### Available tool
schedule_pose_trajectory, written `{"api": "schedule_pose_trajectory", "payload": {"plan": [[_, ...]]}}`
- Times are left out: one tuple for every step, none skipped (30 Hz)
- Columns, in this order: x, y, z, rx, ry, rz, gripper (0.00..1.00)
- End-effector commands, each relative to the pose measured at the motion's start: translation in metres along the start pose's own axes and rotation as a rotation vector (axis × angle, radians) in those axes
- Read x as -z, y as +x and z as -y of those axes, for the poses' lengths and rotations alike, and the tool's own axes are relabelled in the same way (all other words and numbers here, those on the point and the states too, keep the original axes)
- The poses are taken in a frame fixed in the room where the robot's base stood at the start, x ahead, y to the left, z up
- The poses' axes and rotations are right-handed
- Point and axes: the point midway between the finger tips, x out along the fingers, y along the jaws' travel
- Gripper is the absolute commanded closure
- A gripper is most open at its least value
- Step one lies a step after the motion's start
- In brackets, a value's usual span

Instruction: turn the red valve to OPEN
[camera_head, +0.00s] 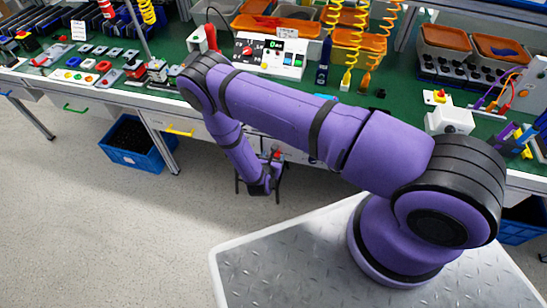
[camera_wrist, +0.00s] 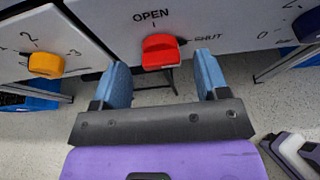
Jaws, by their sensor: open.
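The red valve (camera_wrist: 160,51) is a knob on a white panel front in the wrist view. The word OPEN is printed above it and SHUT to its right. A small dark pointer at its right side points towards SHUT. My gripper (camera_wrist: 162,66) is open, with one blue finger on each side of the valve's line. The valve appears in front of the gap between the fingertips, and no contact shows. In the head view my purple arm reaches down to the bench front, and my gripper (camera_head: 272,170) is small and partly hidden there.
A yellow knob (camera_wrist: 46,64) with numbers sits on the panel to the left. A dark blue knob (camera_wrist: 308,25) is at the right edge. The green bench top (camera_head: 215,88) holds several devices and bins. A blue crate (camera_head: 135,142) stands on the floor below.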

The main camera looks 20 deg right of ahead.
Motion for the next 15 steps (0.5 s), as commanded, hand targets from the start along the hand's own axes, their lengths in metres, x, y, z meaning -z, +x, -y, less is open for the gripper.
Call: {"api": "schedule_pose_trajectory", "payload": {"plan": [[0.0002,0.0042,0.0004,0.0,0.0,0.0,0.32],[0.0003,0.0059,0.0003,0.0,0.0,0.0,0.32],[0.0003,0.0077,0.0001,0.0,0.0,0.0,0.32],[0.0003,0.0088,0.0001,0.0,0.0,0.0,0.32],[0.0003,0.0095,0.0001,0.0,0.0,0.0,0.32],[0.0003,0.0101,0.0001,0.0,0.0,-0.001,0.32],[0.0002,0.0104,0.0001,0.0,0.0,-0.001,0.32],[0.0002,0.0105,0.0001,0.0,0.0,-0.001,0.32],[0.0002,0.0105,0.0001,0.0,0.0,-0.001,0.32],[0.0002,0.0104,0.0001,0.0,0.0,-0.001,0.32],[0.0002,0.0103,0.0001,0.0,0.0,0.0,0.32],[0.0002,0.0103,0.0001,0.0,0.0,0.0,0.32],[0.0002,0.0103,0.0001,0.0,0.0,0.0,0.32],[0.0001,0.0103,0.0001,0.0,0.0,0.0,0.39],[0.0001,0.0102,0.0001,0.0,0.0,0.0,0.48]]}}
